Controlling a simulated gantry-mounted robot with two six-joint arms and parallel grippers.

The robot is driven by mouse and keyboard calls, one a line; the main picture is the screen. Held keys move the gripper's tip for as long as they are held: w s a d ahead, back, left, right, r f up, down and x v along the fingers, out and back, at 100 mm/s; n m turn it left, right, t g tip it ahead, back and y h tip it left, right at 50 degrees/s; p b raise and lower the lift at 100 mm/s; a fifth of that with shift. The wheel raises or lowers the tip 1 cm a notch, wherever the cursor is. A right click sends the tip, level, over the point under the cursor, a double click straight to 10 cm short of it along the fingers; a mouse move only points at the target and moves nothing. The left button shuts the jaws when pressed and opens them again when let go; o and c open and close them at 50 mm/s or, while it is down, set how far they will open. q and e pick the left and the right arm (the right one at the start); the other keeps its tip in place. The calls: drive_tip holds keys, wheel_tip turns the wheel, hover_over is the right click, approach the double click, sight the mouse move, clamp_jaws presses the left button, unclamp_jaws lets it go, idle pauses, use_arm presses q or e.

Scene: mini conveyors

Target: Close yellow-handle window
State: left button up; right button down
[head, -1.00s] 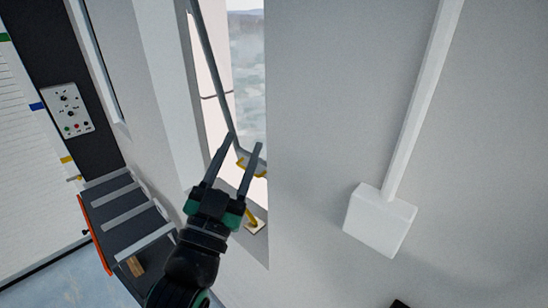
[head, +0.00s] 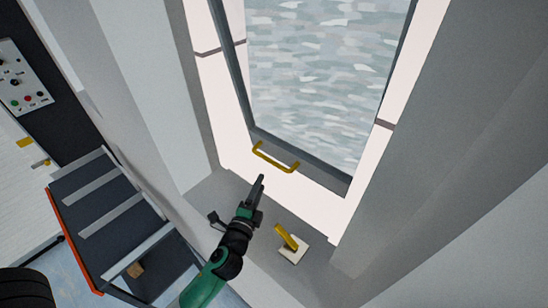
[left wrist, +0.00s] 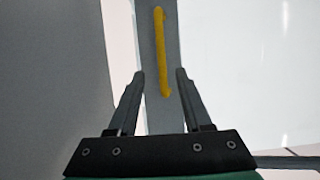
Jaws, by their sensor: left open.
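The window (head: 310,167) has a dark grey frame and stands open, tilted away from its pale opening, with a bright gap around it. Its yellow bar handle (head: 275,160) is on the lower frame bar. My left gripper (head: 262,182) is open, just below and in front of this handle in the head view. In the left wrist view the yellow handle (left wrist: 160,50) lies ahead, lined up between the open fingers of my left gripper (left wrist: 161,76). The fingers hold nothing, and contact with the handle cannot be told. My right gripper is not in view.
A yellow lever on a white plate (head: 292,250) sits on the grey sill below the window. Deep wall sides flank the opening. At left are a dark slatted conveyor (head: 100,205) with an orange edge and a control panel (head: 20,85).

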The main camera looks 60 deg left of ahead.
sight(270, 160)
use_arm(q)
drive_tip(key=x, duration=1.1)
drive_tip(key=shift+w+a, duration=0.1)
drive_tip(key=shift+a, duration=0.05)
clamp_jaws()
idle(0.9)
